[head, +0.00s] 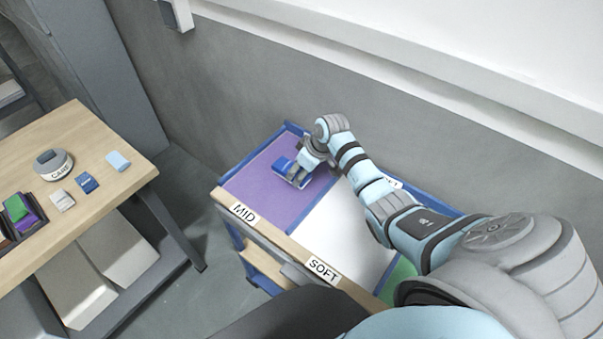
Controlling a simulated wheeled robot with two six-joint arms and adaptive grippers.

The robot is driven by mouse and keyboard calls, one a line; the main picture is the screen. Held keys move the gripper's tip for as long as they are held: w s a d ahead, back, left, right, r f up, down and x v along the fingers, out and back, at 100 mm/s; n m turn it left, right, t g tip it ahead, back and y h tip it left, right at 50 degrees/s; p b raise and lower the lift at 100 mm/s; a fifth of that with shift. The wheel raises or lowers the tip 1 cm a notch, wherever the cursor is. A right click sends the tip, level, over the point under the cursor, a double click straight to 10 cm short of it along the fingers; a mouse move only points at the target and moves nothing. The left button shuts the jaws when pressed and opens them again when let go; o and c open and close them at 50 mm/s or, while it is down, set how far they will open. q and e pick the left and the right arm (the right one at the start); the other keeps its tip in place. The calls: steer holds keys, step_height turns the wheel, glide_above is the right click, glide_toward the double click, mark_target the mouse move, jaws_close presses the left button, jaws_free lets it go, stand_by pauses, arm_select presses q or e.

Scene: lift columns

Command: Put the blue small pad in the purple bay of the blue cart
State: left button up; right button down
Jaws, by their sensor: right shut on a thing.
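The blue cart (228,178) stands at the middle, with coloured bays on its top. Its purple bay (262,202) is at the left, behind the MID label (244,213). My right gripper (291,173) is over the back part of the purple bay, its arm coming in from the right. It is shut on the blue small pad (283,164), which the fingers partly cover. I cannot tell whether the pad touches the bay floor. My left gripper is not in view.
A white bay (325,235) and a green bay (402,272) lie right of the purple one. A wooden table (110,194) at the left holds a round grey item (53,163), small pads (88,182) and a dark tray. A wall rises behind the cart.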

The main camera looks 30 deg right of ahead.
steer(key=shift+f, duration=0.4)
steer(key=c, duration=0.9)
jaws_free()
steer(key=shift+f, duration=0.1)
steer(key=shift+o, duration=0.2)
steer(key=p+v, duration=0.1)
steer(key=v, duration=1.1)
steer(key=shift+p, duration=0.35)
